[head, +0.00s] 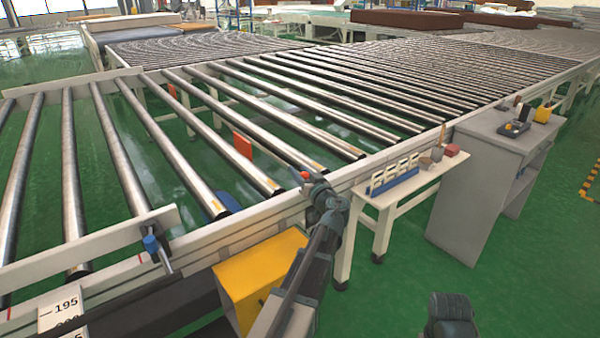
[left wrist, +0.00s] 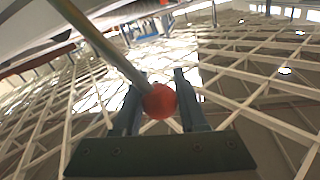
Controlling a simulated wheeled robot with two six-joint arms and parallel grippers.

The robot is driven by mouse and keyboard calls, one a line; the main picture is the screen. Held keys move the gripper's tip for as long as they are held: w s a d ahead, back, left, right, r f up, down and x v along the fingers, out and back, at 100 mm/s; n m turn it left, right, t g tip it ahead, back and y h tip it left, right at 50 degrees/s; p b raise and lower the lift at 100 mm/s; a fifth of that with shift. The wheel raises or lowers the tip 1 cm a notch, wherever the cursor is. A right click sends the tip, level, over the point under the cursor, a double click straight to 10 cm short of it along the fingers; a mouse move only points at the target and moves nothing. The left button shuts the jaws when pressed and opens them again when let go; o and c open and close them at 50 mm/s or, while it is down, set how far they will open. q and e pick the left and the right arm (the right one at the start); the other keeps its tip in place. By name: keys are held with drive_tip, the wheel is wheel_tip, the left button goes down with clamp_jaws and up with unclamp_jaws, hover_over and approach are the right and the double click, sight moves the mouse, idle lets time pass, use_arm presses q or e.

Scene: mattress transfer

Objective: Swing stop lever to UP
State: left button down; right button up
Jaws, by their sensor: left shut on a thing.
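The stop lever ends in a round red knob (left wrist: 160,101), which sits between the two fingers of my left gripper (left wrist: 158,98) in the left wrist view. Its thin metal rod (left wrist: 100,45) runs from the knob to the upper left. In the head view my left gripper (head: 312,184) is at the near side rail of the roller conveyor, shut on the red knob (head: 304,177). Most of the rod is hidden there, so I cannot tell the lever's angle. A dark part of my right arm shows at the bottom right, without visible fingers.
The near conveyor rail (head: 390,152) runs beside my left gripper. A yellow box (head: 255,270) is below my left arm. A small white table (head: 415,182) and a grey cabinet (head: 490,170) stand to the right. A blue-handled clamp (head: 153,246) is at left. Green floor is clear at right.

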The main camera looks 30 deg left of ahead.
idle(0.6)
use_arm(q)
drive_tip(key=shift+w+d+r+p, duration=0.2)
drive_tip(key=shift+w+r+p, duration=0.15)
drive_tip(key=shift+w, duration=0.15)
drive_tip(key=w+d+m+g+p, duration=0.1)
drive_tip(key=w+d+m, duration=0.2)
drive_tip(key=w, duration=0.5)
drive_tip(key=w+d+f+m+h+p, duration=0.1)
drive_tip(key=w+d+m, duration=0.3)
drive_tip(key=w, duration=0.5)
drive_tip(key=shift+f+m+g, duration=0.15)
drive_tip(key=shift+m+g, duration=0.25)
drive_tip(key=shift+m, duration=0.7)
drive_tip(key=shift+d, duration=0.15)
drive_tip(key=shift+c, duration=2.3)
unclamp_jaws()
drive_tip(key=shift+w+f, duration=0.1)
drive_tip(key=shift+w, duration=0.05)
